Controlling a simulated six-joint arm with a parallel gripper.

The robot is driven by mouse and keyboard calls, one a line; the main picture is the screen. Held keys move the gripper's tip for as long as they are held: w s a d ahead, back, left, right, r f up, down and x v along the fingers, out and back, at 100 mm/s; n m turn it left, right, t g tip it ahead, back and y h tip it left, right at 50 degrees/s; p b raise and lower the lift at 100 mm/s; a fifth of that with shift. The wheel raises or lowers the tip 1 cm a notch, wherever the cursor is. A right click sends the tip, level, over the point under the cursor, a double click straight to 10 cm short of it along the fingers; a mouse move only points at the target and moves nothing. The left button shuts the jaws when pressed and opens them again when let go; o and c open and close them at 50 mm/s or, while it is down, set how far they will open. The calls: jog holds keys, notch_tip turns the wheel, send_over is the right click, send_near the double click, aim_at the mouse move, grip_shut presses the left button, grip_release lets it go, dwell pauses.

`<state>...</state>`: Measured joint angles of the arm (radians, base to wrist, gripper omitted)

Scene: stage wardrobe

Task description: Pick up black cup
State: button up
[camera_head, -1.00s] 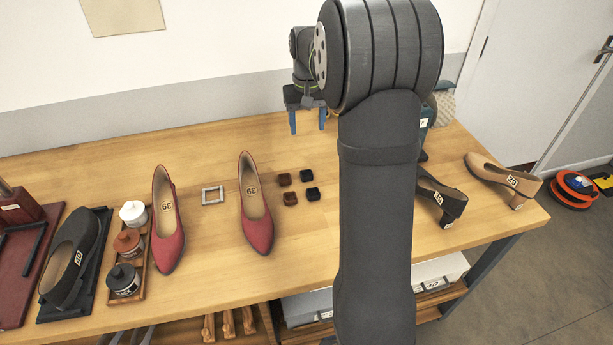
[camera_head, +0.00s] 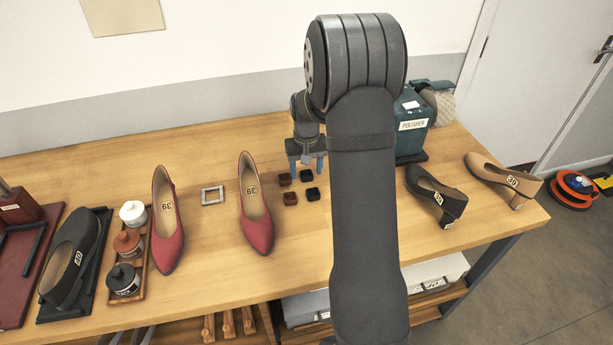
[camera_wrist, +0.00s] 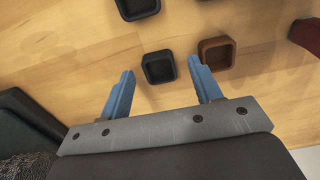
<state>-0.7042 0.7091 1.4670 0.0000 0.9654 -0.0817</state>
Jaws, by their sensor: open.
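Two small square black cups stand on the wooden table: a rear one (camera_head: 306,175) and a front one (camera_head: 312,194). In the wrist view, the rear black cup (camera_wrist: 159,67) lies between the fingertip lines and the front one (camera_wrist: 137,8) is at the top edge. My gripper (camera_head: 306,166) is open, with blue fingers. In the wrist view, my gripper (camera_wrist: 161,70) has nothing between its fingers, which point toward the rear black cup. I cannot tell the remaining height.
Two brown cups, rear (camera_head: 284,179) and front (camera_head: 290,198), stand just left of the black ones. A red shoe (camera_head: 257,225) is further left. A black shoe (camera_head: 434,190) and a green polisher box (camera_head: 411,140) stand right. Bare table lies in front of the cups.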

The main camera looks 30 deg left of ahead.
jog(key=shift+f, duration=0.4)
jog(key=shift+c, duration=0.5)
jog(key=c, duration=0.9)
jog(key=shift+c, duration=0.2)
